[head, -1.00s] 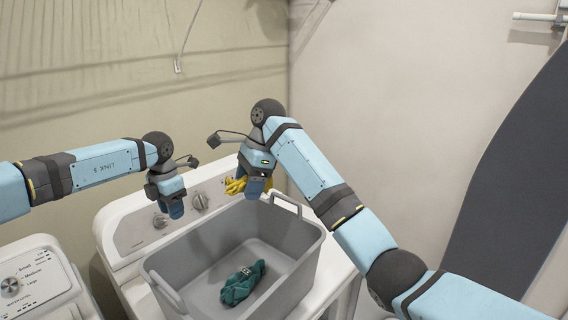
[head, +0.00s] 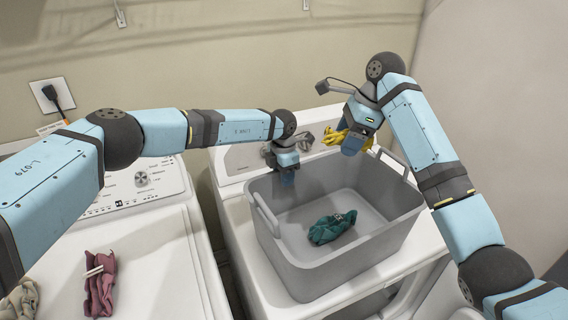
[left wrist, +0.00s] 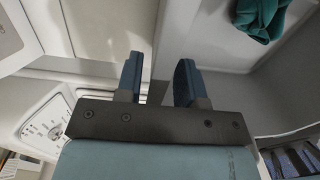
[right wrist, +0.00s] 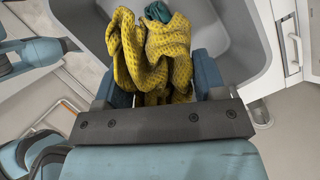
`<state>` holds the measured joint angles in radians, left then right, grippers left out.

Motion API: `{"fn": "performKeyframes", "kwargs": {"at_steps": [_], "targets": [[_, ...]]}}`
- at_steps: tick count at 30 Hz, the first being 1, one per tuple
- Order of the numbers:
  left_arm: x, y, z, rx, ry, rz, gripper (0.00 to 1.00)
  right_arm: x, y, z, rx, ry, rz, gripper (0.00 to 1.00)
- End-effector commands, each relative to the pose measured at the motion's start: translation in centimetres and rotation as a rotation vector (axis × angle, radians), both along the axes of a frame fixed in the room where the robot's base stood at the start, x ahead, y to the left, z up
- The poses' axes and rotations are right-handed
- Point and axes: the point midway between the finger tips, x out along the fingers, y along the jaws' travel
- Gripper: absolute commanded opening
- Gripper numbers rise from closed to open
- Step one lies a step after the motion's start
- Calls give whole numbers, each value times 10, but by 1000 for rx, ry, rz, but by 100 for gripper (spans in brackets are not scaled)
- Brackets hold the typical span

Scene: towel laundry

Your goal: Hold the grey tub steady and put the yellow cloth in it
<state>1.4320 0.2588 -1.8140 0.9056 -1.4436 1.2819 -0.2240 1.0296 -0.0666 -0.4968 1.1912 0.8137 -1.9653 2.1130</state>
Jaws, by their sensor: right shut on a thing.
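The grey tub (head: 300,268) stands on a white machine, with a crumpled teal cloth (head: 332,228) on its floor. My right gripper (head: 353,147) is shut on the yellow cloth (head: 333,138) above the tub's back rim, near the right. In the right wrist view the bunched yellow cloth (right wrist: 150,50) fills the space between the fingers and sticks out past them. My left gripper (head: 287,180) points down at the tub's back left corner. In the left wrist view its fingers (left wrist: 158,78) are apart, with no cloth between them; the tub's inside (left wrist: 225,35) shows to the right.
A second white machine (head: 160,262) with a dial stands at the left. A dark pink cloth (head: 99,285) and a beige cloth (head: 20,302) lie on its top. A wall is close behind both machines.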

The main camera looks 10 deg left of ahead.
Motion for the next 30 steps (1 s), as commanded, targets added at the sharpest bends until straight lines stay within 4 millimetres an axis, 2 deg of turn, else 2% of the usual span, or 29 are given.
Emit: {"fn": "performKeyframes", "kwargs": {"at_steps": [11,12,16,25,28,30], "targets": [[0,0,-6,0,0,0,35,0,0,0,0,0,0,41],[0,0,-6,0,0,0,30,0,0,0,0,0,0,41],[0,0,-6,0,0,0,1,0,0,0,0,0,0,41],[0,0,-6,0,0,1,0,-2,1,-5,-19,-4,24,41],[0,0,-6,0,0,1,0,-8,6,-21,-76,-17,104,41],[0,0,-6,0,0,1,0,-15,9,-39,-133,-37,188,41]]}}
